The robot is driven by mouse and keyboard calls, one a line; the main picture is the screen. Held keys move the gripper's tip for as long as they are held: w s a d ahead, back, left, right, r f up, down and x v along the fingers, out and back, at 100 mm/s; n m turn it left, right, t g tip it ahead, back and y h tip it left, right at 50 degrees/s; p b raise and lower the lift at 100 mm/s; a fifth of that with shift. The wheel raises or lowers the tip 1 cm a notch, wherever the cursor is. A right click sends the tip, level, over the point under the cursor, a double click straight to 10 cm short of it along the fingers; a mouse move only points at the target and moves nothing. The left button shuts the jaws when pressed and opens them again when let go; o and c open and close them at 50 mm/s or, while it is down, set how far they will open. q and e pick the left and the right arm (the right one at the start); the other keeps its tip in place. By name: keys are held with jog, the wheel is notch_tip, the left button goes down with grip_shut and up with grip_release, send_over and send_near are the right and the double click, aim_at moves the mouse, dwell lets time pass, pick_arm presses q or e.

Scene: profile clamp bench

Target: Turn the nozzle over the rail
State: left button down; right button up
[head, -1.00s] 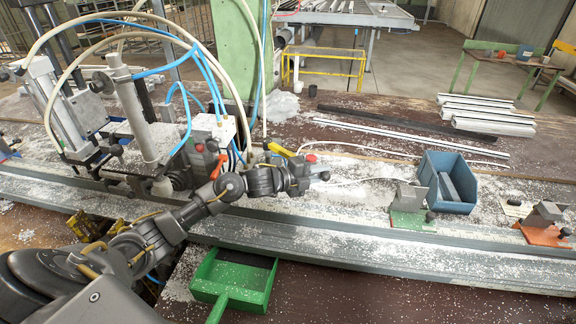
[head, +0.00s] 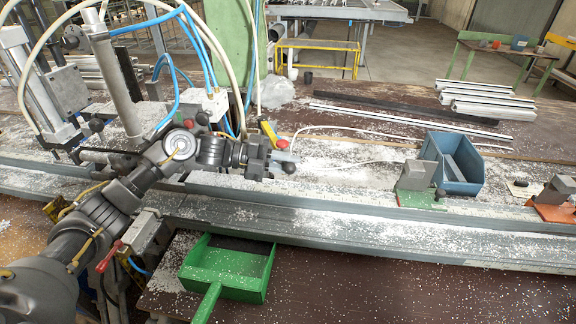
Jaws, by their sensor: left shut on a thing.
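The long grey rail (head: 330,210) runs across the front of the bench, covered in pale chips. The gripper and nozzle are above the bench, at the rail's back edge in the picture. My right gripper is not in view.
A blue bin (head: 470,186) stands right of centre behind a green-based clamp (head: 420,198). An orange-based clamp (head: 553,212) is at far right. A green dustpan (head: 226,262) lies in front of the rail. Hoses and a clamp machine crowd the left. White profiles (head: 485,100) lie at the back.

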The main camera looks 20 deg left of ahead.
pick_arm(q)
jog(key=shift+s+d+f, duration=0.1)
jog(key=shift+s+d, duration=0.05)
jog(key=shift+s, duration=0.05)
jog(key=c, duration=1.3)
grip_release()
jog(key=shift+d, duration=0.1)
jog(key=shift+o, duration=0.2)
